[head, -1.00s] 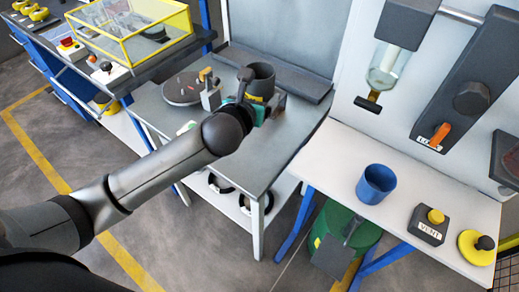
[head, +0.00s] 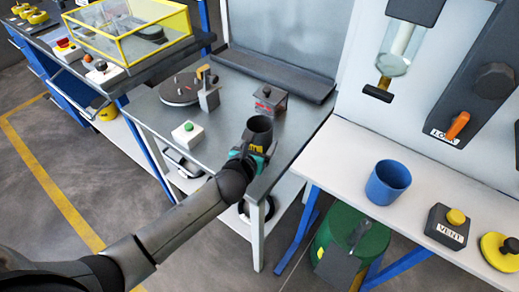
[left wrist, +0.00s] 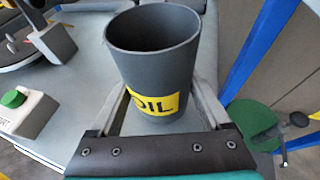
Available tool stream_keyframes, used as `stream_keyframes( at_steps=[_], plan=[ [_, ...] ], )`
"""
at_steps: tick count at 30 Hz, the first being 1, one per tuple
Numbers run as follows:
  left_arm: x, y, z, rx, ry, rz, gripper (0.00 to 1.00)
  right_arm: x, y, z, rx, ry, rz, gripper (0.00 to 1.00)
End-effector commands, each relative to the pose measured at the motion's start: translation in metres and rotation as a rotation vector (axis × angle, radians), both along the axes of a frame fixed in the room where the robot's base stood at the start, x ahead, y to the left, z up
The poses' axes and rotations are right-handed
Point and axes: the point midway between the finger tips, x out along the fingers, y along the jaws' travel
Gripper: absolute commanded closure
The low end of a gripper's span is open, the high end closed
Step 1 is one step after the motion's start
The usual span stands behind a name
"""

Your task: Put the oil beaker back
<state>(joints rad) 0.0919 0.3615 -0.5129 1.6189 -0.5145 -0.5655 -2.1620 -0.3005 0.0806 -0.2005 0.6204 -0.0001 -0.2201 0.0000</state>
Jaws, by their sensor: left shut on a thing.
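The oil beaker (head: 259,131) is a dark grey cup with a yellow label; the letters "OIL" read clearly on the beaker (left wrist: 152,70) in the left wrist view. My left gripper (head: 250,152) is shut on it, with one finger on each side of its wall. The beaker is upright, over the right front part of the grey metal table (head: 225,130). I cannot tell whether its base touches the tabletop. The inside of the beaker looks dark and its contents cannot be made out. My right gripper is not in view.
On the grey table are a round turntable (head: 180,89), a dark block with a knob (head: 270,101) and a green-button box (head: 186,135). To the right, a white bench (head: 420,180) holds a blue cup (head: 387,183) and a VENT button box (head: 447,226). A green drum (head: 350,240) stands below.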

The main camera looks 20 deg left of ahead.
Motion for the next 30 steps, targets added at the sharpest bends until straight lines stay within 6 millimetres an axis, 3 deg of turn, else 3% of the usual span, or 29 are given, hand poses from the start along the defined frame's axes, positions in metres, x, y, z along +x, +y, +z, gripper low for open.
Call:
stream_keyframes(
  at_steps=[3,15,16,21,30],
  plan=[
    [0.0,-0.0003,-0.0178,-0.001,0.0,0.0,0.94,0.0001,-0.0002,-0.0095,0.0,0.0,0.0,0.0],
    [0.0004,-0.0001,-0.0205,0.0,-0.002,-0.001,0.94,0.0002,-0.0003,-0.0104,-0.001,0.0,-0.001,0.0],
    [-0.0001,0.0,-0.0206,0.001,0.0,0.0,0.16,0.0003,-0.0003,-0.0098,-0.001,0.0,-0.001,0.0],
    [-0.0002,0.0,-0.0203,0.001,0.001,0.0,0.0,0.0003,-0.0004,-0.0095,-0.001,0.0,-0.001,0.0],
    [-0.0002,0.0,-0.0154,0.0,0.0,0.0,0.0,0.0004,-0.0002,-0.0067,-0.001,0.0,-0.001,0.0]
  ],
)
